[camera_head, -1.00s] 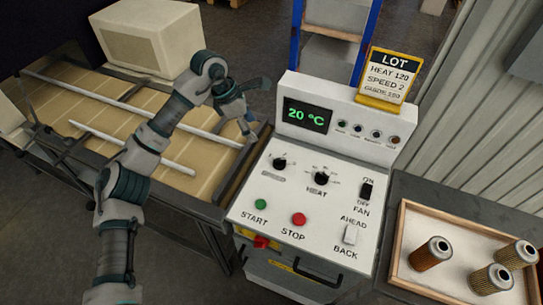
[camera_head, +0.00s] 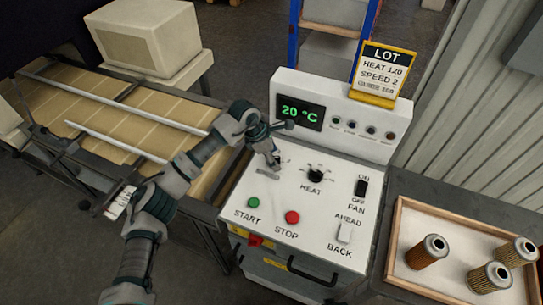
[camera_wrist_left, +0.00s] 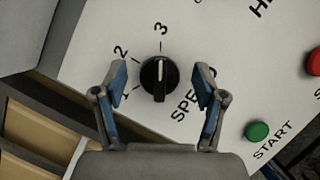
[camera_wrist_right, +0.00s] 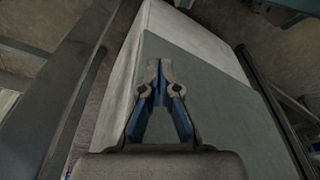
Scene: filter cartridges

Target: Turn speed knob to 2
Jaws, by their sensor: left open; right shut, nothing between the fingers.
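The black speed knob (camera_wrist_left: 158,77) sits on the white control panel, with marks 1, 2 and 3 around it in the left wrist view. Its white line points roughly at the 3. My left gripper (camera_wrist_left: 160,84) is open, with one finger on each side of the knob and a visible gap to it on both sides. In the head view my left gripper (camera_head: 272,155) is over the panel's upper left and mostly hides the knob. My right gripper (camera_wrist_right: 160,72) is shut and empty in the right wrist view, and I do not see it in the head view.
The heat knob (camera_head: 315,173), fan switch (camera_head: 361,187), green start button (camera_head: 253,203) and red stop button (camera_head: 292,217) are on the same panel. A lot card (camera_head: 385,70) reads speed 2. A tray (camera_head: 397,235) of filter cartridges stands at the right.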

